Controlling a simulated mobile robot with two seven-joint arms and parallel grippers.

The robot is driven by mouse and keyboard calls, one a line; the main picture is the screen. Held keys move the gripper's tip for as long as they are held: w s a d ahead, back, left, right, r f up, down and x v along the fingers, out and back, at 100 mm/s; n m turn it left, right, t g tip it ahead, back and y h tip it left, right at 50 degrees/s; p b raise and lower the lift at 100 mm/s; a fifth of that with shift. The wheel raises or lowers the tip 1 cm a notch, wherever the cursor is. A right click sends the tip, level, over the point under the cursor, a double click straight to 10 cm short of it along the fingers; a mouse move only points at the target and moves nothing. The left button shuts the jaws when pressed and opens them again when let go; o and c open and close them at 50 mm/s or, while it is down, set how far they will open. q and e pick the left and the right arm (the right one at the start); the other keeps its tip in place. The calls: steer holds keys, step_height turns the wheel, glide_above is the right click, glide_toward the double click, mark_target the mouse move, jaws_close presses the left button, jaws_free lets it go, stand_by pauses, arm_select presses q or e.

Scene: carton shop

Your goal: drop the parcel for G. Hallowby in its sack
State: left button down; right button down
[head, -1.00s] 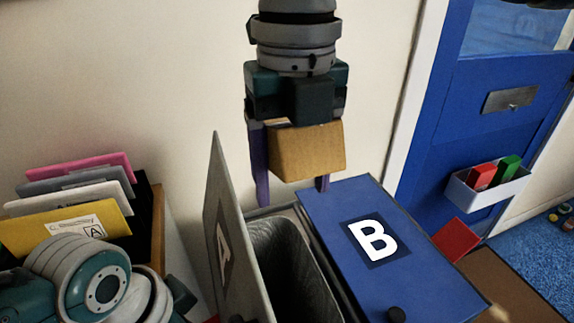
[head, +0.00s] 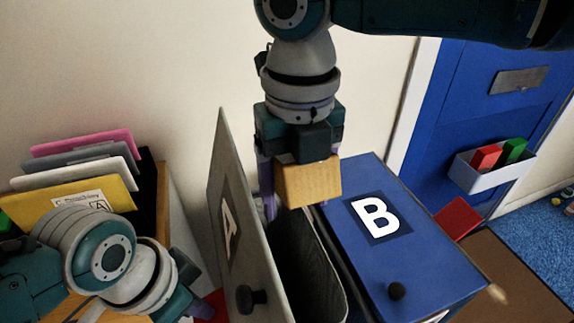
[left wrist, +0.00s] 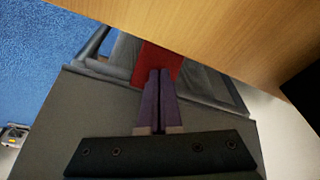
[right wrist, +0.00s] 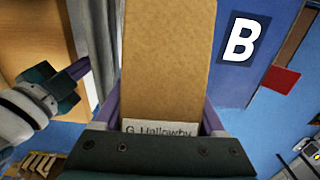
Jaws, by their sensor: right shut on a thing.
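The brown parcel (head: 308,183) is held by my right gripper (head: 297,207), above the back of the open bin A. Its label (right wrist: 158,130) reads "G. Hallowby" in the right wrist view. Bin A has a dark grey sack liner (head: 312,270) inside; its grey lid (head: 236,235), marked A, stands raised on the left. The bin beside it has a shut blue lid (head: 415,250) marked B. My left gripper is low at the left in the head view, its fingertips hidden; the left wrist view shows its fingers (left wrist: 160,72) shut together.
A rack at left holds several upright folders, the yellow one (head: 60,207) in front with a label including "A". A blue door (head: 490,100) carries a white tray (head: 490,175) with red and green blocks. A red piece (head: 457,218) lies beyond lid B.

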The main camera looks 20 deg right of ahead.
steer(key=shift+f, duration=2.6)
jaws_free()
steer(key=shift+r, duration=7)
arm_select(q)
steer(key=shift+r, duration=0.1)
arm_select(e)
steer(key=shift+r, duration=0.1)
arm_select(q)
steer(key=w+d+p+v, duration=0.1)
steer(key=d+p+v, duration=0.1)
steer(key=p+v, duration=0.9)
steer(key=shift+w+r+p, duration=0.15)
steer(key=shift+r+p, duration=0.15)
steer(key=shift+r, duration=0.25)
arm_select(e)
step_height(320, 180, up, 11)
steer(key=shift+r, duration=0.2)
